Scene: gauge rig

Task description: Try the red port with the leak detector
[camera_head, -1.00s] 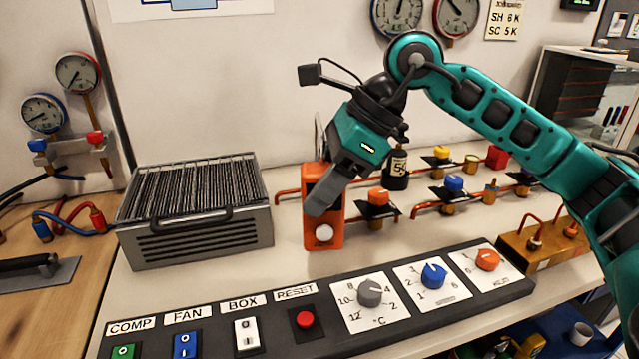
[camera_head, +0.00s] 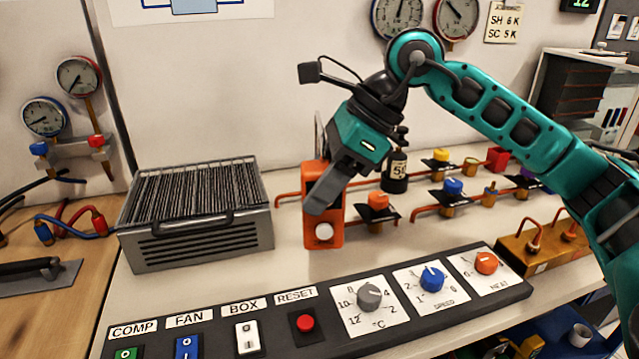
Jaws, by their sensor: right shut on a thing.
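The orange handheld device (camera_head: 312,177), which looks like the leak detector, is upright at the middle of the bench with a round white lamp low on its front. My right gripper (camera_head: 330,192) is shut on it, and the fingers cover part of its face. A thin grey part sticks up behind its top. A red block (camera_head: 497,158) stands among the pipes at the back right; I cannot tell whether it is the red port. A red fitting (camera_head: 96,141) is also on the manifold at the left. My left gripper is not in view.
Copper pipes with orange (camera_head: 378,200), blue (camera_head: 453,186) and yellow (camera_head: 441,155) valves run right of the device. A dark bottle (camera_head: 395,178) stands behind the gripper. A finned grey box (camera_head: 205,243) stands left. A control panel (camera_head: 415,318) with knobs lies in front.

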